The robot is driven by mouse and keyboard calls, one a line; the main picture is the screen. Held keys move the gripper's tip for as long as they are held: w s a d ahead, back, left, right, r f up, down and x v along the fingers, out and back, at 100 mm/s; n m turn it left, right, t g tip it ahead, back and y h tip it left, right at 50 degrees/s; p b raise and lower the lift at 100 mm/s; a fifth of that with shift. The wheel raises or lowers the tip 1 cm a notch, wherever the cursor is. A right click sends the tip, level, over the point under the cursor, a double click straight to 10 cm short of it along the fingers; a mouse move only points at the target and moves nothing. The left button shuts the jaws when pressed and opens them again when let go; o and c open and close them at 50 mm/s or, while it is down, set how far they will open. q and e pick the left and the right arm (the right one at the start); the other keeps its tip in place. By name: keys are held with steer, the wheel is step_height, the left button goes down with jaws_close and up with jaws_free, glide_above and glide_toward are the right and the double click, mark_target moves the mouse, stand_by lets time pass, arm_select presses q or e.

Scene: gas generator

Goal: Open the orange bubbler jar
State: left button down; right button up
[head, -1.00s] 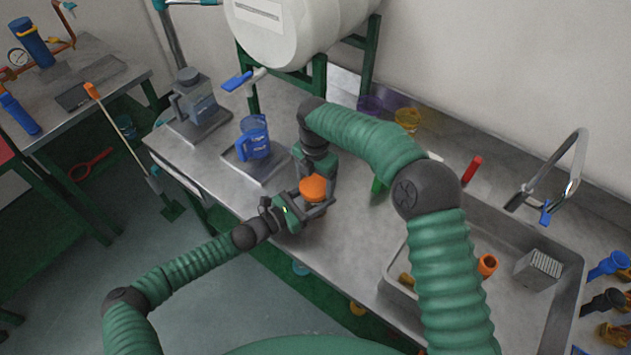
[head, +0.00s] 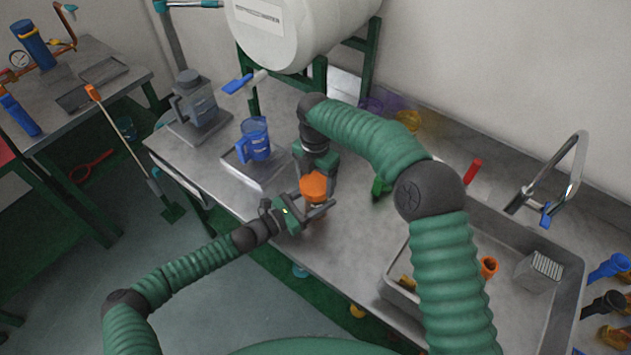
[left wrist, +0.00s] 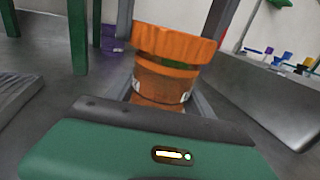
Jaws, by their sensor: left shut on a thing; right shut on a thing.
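The orange bubbler jar (head: 314,187) stands upright on the metal bench, with its ridged orange lid on top. It also shows in the left wrist view (left wrist: 168,75), with a clear orange body below the lid. My left gripper (head: 316,212) comes from the front left and is shut around the jar's body. My right gripper (head: 318,182) comes down from behind and is shut at the lid. Its fingertips are partly hidden behind the lid. Whether the lid is loose from the body cannot be told.
A blue jug (head: 255,140) stands on a tray to the left, with a grey jug (head: 193,97) beyond it. A green object (head: 381,186) lies to the right. The sink (head: 520,300) is at the right, holding an orange piece and a rack. A white tank (head: 300,30) is behind.

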mark_target(316, 182)
steer(key=shift+r, duration=0.25)
steer(key=shift+r, duration=2)
arm_select(q)
steer(key=shift+c, duration=1.5)
jaws_free()
steer(key=shift+a, duration=0.1)
